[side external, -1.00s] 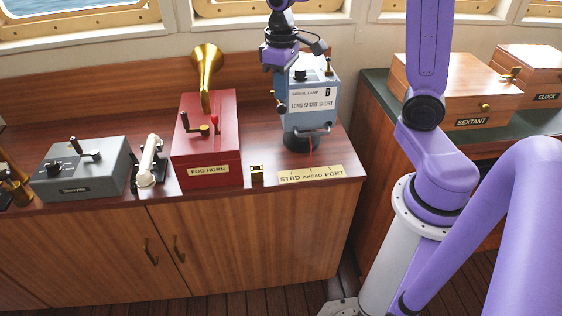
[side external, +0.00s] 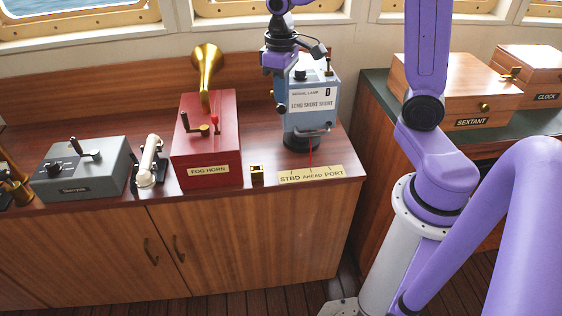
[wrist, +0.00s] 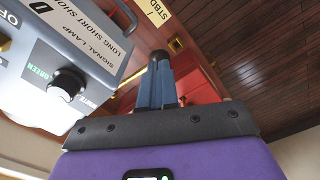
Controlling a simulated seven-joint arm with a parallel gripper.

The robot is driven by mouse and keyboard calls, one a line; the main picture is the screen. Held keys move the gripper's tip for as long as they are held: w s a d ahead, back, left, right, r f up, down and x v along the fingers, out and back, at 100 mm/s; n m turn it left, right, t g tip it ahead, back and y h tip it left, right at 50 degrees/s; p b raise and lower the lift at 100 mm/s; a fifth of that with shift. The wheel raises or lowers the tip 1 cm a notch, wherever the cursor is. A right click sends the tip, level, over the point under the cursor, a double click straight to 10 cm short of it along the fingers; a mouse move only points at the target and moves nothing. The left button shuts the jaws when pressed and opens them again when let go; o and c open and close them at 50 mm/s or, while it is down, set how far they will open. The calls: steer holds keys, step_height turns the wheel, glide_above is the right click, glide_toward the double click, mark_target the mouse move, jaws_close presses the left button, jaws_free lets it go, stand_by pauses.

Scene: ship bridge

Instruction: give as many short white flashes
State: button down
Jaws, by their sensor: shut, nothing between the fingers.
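The signal lamp (side external: 312,112) is a blue-grey box on a dark round base. Its front label reads "LONG SHORT SHORT" with a letter D. A bar handle (side external: 313,132) crosses its lower front. In the wrist view the lamp (wrist: 100,75) fills the left side. Its black knob (wrist: 66,84) has a white cap, between the words GREEN and WHITE; I cannot tell its exact setting. My gripper (wrist: 159,58) is shut and empty, its dark fingertips beside the lamp's labelled face. In the side view it is at the lamp's left, with the fingers hard to make out.
A plate (side external: 311,175) reading STBD, AHEAD, PORT lies before the lamp, with a red pointer at AHEAD. The red fog horn (side external: 207,150) stands close left. Further left are a white handset (side external: 150,160) and a grey lever box (side external: 82,168). A sextant box (side external: 455,90) is at right.

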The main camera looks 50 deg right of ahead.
mark_target(281, 107)
steer(key=shift+f, duration=2.6)
steer(key=shift+r, duration=1.8)
